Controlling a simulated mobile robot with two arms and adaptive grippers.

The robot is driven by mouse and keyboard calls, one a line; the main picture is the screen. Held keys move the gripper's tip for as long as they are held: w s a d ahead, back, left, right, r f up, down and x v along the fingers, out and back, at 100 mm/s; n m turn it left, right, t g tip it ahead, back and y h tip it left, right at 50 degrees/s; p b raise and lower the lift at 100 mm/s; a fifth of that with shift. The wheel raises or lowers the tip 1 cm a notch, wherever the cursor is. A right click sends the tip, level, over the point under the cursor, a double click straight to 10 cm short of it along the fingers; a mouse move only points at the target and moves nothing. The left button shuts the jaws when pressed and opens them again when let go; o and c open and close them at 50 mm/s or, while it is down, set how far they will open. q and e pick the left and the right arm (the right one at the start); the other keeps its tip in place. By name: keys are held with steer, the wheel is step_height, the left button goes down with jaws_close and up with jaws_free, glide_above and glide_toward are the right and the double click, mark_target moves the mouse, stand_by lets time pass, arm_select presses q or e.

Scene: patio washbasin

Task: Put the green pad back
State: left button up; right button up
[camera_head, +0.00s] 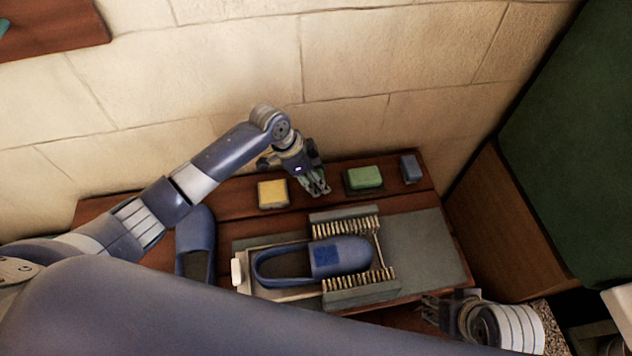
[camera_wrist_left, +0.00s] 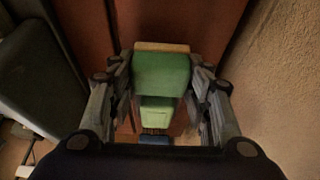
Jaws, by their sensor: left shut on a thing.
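My left gripper (camera_head: 318,187) is over the back of the wooden bench, between the yellow block and the green block. It is shut on a green pad (camera_wrist_left: 161,75) with a tan edge, which fills the space between the fingers in the left wrist view. In the head view the fingers mostly hide this pad. A second, lighter green block (camera_head: 363,178) sits on a dark base to the right; it also shows beyond the held pad in the left wrist view (camera_wrist_left: 158,112). My right gripper (camera_head: 432,309) is low at the front right, its opening unclear.
A yellow block (camera_head: 272,194) and a blue block (camera_head: 410,168) stand along the back of the bench (camera_head: 240,196). A blue slipper (camera_head: 345,254) lies between two brushes (camera_head: 345,215). Another slipper (camera_head: 196,238) is at left. The stone wall (camera_head: 350,70) rises close behind.

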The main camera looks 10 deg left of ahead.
arm_select(q)
step_height(320, 180, down, 2)
arm_select(e)
steer(key=shift+w+f, duration=0.25)
steer(key=shift+w, duration=0.1)
arm_select(q)
steer(key=shift+r, duration=0.1)
steer(key=o, duration=1)
steer(key=shift+f, duration=0.2)
arm_select(e)
steer(key=shift+w+a, duration=0.1)
